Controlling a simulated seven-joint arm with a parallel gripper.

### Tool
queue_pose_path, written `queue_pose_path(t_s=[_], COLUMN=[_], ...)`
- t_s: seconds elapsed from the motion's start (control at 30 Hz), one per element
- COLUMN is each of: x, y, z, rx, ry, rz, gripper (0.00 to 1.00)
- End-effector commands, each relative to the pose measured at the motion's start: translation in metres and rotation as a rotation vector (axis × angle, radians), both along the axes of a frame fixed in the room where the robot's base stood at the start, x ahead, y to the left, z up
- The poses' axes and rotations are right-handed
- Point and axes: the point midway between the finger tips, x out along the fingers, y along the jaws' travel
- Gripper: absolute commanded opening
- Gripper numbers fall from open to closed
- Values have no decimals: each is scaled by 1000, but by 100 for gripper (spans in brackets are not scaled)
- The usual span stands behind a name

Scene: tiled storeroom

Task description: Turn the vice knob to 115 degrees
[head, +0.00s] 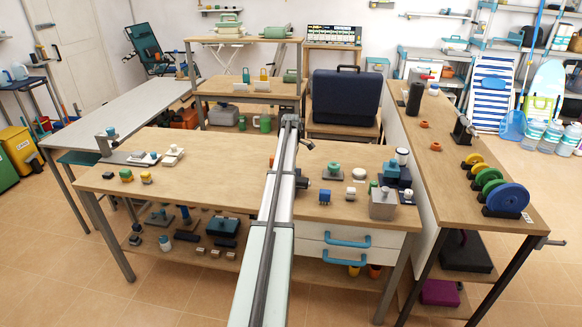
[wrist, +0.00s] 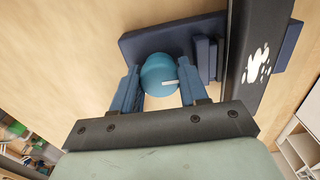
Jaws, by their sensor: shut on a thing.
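The vice knob (wrist: 154,68) is a round teal-blue knob with a short white pointer mark, seen in the wrist view. The mark points toward the right finger. A dark blue plate (wrist: 137,44) lies behind the knob, with blue upright blocks (wrist: 207,58) to its right. My gripper (wrist: 157,82) has its two blue fingers on either side of the knob and is shut on it. In the head view my arm covers the gripper and the knob; a dark piece just right of the arm cannot be told clearly.
In the wrist view a dark bar (wrist: 250,55) with a white patch runs right of the blocks. In the head view the wooden workbench (head: 225,160) holds a teal-topped item (head: 333,168) and a grey box (head: 383,204) right of my arm. The bench left of the arm is mostly clear.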

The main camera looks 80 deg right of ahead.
Motion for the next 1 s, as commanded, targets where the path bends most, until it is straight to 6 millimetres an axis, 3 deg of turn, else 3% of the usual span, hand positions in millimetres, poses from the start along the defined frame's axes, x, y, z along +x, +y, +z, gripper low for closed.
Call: queue_pose_path(t_s=[0.27, 1.0], x=[0, -1], y=[0, 0], z=[0, 0], rx=[2, 2], ry=[1, 2], rz=[-175, -874], gripper=[13, 13])
